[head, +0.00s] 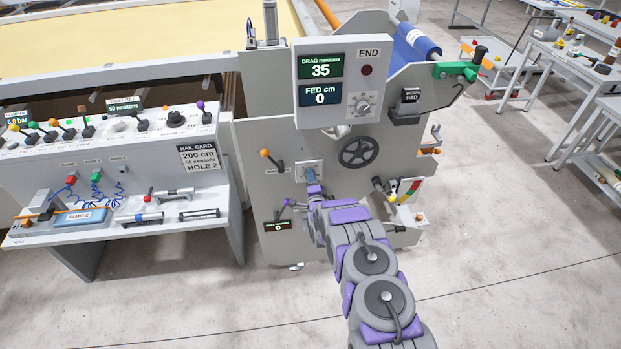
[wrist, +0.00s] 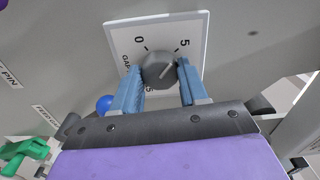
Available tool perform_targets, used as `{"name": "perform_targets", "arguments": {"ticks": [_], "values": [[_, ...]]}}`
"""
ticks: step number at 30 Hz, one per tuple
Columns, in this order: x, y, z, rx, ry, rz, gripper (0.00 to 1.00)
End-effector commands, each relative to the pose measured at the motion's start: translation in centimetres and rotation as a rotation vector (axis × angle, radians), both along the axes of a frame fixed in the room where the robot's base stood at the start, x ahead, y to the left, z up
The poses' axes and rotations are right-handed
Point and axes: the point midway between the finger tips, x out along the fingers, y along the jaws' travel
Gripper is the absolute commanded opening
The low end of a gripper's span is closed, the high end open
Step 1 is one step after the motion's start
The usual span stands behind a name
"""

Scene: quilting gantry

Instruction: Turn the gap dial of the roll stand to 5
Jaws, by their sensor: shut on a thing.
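The gap dial (wrist: 158,66) is a dark grey round knob on a white plate (wrist: 194,24) marked 0 and 5, with lettering partly hidden. Its pale pointer line slants up and right, roughly towards the mark by the 5. My gripper (wrist: 158,74) is shut on the dial, one blue finger on each side of it. In the head view my gripper (head: 311,178) reaches the white plate on the front of the grey roll stand (head: 257,140). The dial itself is hidden there behind the fingers.
A black handwheel (head: 358,152) is right of the dial plate and an orange-knobbed lever (head: 272,160) is left. The END panel (head: 345,80) juts out above.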

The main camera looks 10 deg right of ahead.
Motion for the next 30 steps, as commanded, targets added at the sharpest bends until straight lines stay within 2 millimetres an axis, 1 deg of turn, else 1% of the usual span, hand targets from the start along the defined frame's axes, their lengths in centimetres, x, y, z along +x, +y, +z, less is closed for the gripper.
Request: {"name": "perform_targets", "arguments": {"ticks": [3,10,26,27,30], "values": [[-0.13,-0.18,-0.22,0.064,0.007,-0.002,0.13],[-0.12,-0.16,-0.36,0.142,0.007,-0.003,0.13],[-0.15,-0.23,-0.57,0.166,0.01,-0.005,0.13],[-0.15,-0.24,-0.58,0.166,0.01,-0.005,0.44],[-0.14,-0.22,-0.53,0.165,0.009,-0.005,0.54]]}}
